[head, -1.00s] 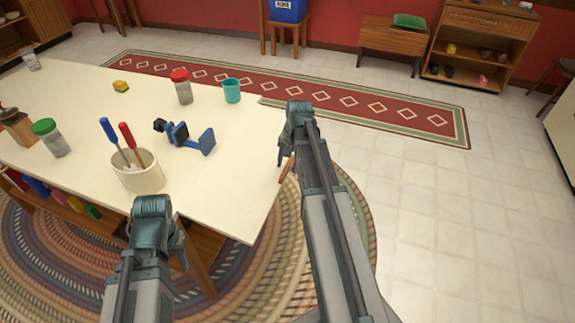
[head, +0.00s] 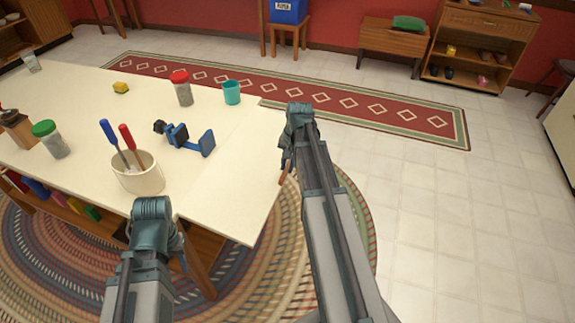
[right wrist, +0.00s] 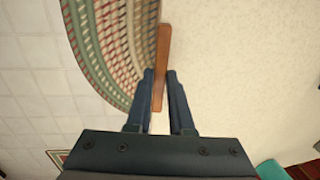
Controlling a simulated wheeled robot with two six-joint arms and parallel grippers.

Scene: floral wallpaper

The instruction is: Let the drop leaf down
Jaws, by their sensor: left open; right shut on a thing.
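The drop leaf (head: 238,192) is the cream right-hand end of the table and looks level with the rest of the top. A narrow brown wooden bar (right wrist: 163,50) runs along its outer edge; a bit of it shows in the head view (head: 284,176). My right gripper (right wrist: 160,72) is shut on this bar, one finger on each side of it. In the head view the right gripper (head: 287,160) is at the leaf's right edge. My left gripper (head: 180,243) is open and empty by the table's front edge; its fingertips are mostly hidden behind the wrist.
On the tabletop (head: 90,92) stand a cup with two tools (head: 138,174), a blue clamp-like object (head: 190,138), a red-lidded jar (head: 182,90), a teal cup (head: 231,92) and a green-lidded jar (head: 52,140). The leaf looks bare. The floor to the right is clear.

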